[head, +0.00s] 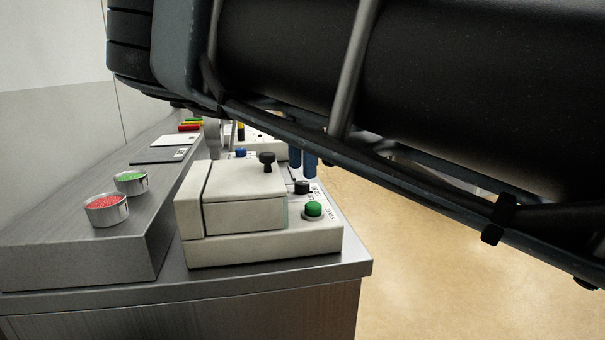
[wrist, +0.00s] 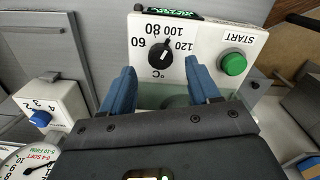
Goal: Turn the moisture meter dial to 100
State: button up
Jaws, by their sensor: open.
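The moisture meter (head: 260,245) is a cream box on the steel bench, with a lidded block and a black lid knob. Its black dial (wrist: 160,52) sits on the panel with a °C scale marked 60, 80, 100 and 120. The dial also shows in the head view (head: 302,187). I cannot read its exact pointer setting. My gripper (wrist: 162,88) is open, its two blue fingers apart and empty, with the dial just beyond the fingertips in the wrist view. In the head view my gripper (head: 303,162) is above and behind the dial, partly hidden by my arm.
A green START button (wrist: 233,64) is right of the dial. A device with a blue knob (wrist: 40,118) and a round gauge (wrist: 22,165) are at left in the wrist view. Red (head: 106,210) and green (head: 131,181) sample tins stand on the raised bench.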

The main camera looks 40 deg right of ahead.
aim_at(303, 183)
notch_tip(303, 183, up, 4)
jog(key=shift+r, duration=0.1)
dwell(0.5)
